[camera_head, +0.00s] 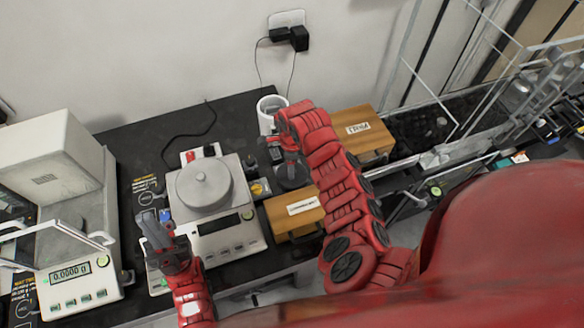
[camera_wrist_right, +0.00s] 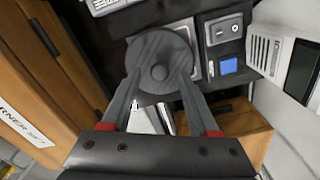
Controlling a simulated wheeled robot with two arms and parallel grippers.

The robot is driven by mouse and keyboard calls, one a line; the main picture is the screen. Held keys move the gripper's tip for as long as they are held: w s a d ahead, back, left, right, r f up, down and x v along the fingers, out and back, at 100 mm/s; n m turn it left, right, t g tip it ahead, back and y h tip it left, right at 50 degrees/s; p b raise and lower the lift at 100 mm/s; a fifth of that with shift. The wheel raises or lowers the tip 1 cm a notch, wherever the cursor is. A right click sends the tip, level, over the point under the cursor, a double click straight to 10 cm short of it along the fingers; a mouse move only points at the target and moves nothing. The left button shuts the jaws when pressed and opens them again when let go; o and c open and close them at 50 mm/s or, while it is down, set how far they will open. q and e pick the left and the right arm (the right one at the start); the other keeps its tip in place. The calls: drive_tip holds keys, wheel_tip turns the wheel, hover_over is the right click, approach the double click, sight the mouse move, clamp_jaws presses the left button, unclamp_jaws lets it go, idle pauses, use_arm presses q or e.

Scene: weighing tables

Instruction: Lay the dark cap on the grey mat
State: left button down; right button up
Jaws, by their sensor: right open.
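The dark cap (camera_wrist_right: 160,48), a round dark-grey disc with a small knob, shows in the right wrist view. It also shows in the head view as a dark round shape (camera_head: 293,176) on the black table, partly behind my right gripper. My right gripper (camera_wrist_right: 160,78) is open, its fingers over the disc on either side of the knob; contact cannot be told. My left gripper (camera_head: 153,226) is open and empty, in front of the left side of the middle balance. I cannot make out the grey mat in either view.
A balance with a round grey lid (camera_head: 203,184) stands left of the cap. A larger balance (camera_head: 72,280) stands at the far left. Wooden boxes (camera_head: 358,132) (camera_head: 294,212) and a white cylinder (camera_head: 268,108) stand close around the cap.

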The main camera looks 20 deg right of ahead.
wheel_tip(320, 180, up, 5)
drive_tip(key=shift+d+f+b, duration=0.1)
drive_tip(key=shift+b, duration=0.55)
wheel_tip(320, 180, up, 6)
drive_tip(key=shift+f+p, duration=0.1)
drive_tip(key=shift+p, duration=0.8)
